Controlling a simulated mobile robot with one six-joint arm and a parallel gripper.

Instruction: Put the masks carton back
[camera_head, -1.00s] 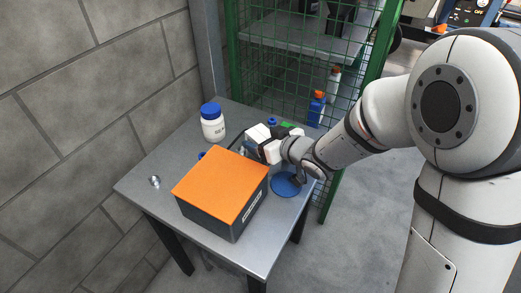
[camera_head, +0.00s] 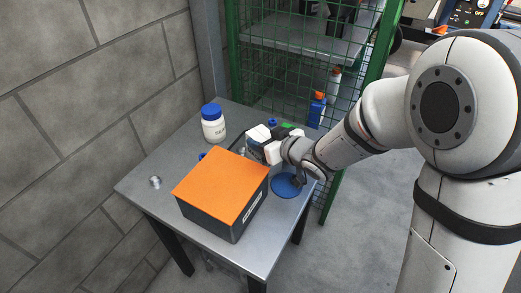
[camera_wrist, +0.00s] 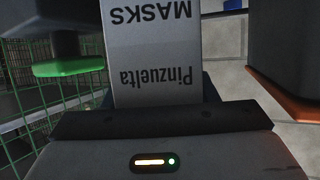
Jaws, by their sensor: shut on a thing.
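The masks carton (camera_wrist: 155,50) is pale grey, with "MASKS" and "Pinzuelta" printed upside down in the wrist view. My gripper (camera_head: 266,143) is shut on it, behind the orange-topped box at the table's far right side. Whether the carton touches the tabletop cannot be told.
The grey table (camera_head: 150,190) bears the orange-topped dark box (camera_head: 222,187), a white jar with blue lid (camera_head: 213,125), a blue round dish (camera_head: 286,185) and a small metal piece (camera_head: 155,182). A green mesh cage (camera_head: 300,75) stands behind; a block wall is left.

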